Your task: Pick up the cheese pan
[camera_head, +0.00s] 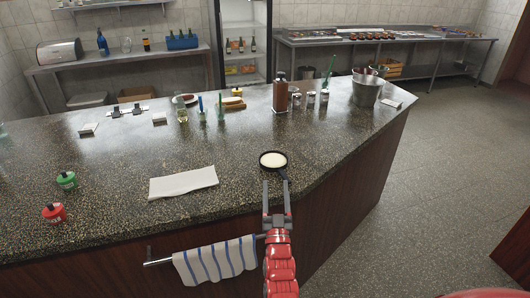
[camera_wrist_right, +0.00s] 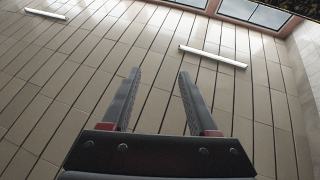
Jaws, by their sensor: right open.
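The cheese pan (camera_head: 273,160) is a small dark round pan with pale contents. It sits on the speckled counter (camera_head: 230,210) near its front edge, with its short handle (camera_head: 284,174) toward me. My right gripper (camera_head: 277,186) is open and empty in the head view, just in front of the pan by its handle. I cannot tell whether it touches the handle. In the right wrist view the two fingers (camera_wrist_right: 157,95) stand apart with nothing between them, and the pan does not show there. My left gripper is not in view.
A folded white cloth (camera_head: 183,184) lies left of the pan. A striped towel (camera_head: 215,260) hangs on the front rail. A brown bottle (camera_head: 280,92) and a metal bucket (camera_head: 366,93) stand behind.

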